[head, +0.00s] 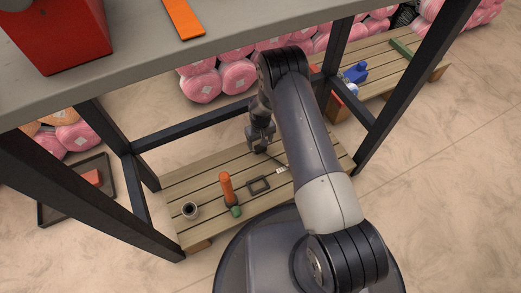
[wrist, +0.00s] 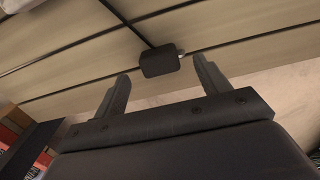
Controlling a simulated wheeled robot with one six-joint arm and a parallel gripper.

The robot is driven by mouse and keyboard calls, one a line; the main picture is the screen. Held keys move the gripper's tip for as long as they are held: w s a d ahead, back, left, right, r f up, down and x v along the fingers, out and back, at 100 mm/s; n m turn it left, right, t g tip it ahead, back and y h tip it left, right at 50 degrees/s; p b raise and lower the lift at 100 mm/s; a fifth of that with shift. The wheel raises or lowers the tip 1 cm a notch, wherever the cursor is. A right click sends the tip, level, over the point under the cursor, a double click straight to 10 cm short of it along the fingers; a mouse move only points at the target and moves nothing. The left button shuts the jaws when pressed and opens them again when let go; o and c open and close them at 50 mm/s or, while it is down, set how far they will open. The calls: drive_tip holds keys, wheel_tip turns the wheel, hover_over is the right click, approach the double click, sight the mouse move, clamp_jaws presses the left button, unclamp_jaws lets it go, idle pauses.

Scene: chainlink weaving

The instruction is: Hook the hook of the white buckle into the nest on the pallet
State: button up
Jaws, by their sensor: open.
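A small white piece (head: 282,169), which looks like the white buckle, lies on the slatted wooden pallet (head: 205,180). A thin dark strap runs from it towards my gripper (head: 260,148). A white edge (wrist: 14,5) shows in the top left corner of the wrist view and may be the same piece. In the wrist view, a dark block (wrist: 160,60) at the strap's end lies between and beyond the fingertips of my gripper (wrist: 163,66). My gripper is open and empty, low over the pallet. I cannot make out the hook or the nest clearly.
On the pallet are a dark rectangular frame (head: 258,185), an orange-handled tool (head: 226,186), a green piece (head: 236,211) and a grey ring (head: 190,210). The table top (head: 150,50) and its dark legs (head: 345,50) surround my arm. Pink bundles (head: 238,76) lie behind.

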sight(260, 148)
wheel_tip(260, 148, down, 3)
drive_tip(key=shift+r+b, duration=0.2)
drive_tip(key=shift+b, duration=0.1)
drive_tip(key=shift+c, duration=0.3)
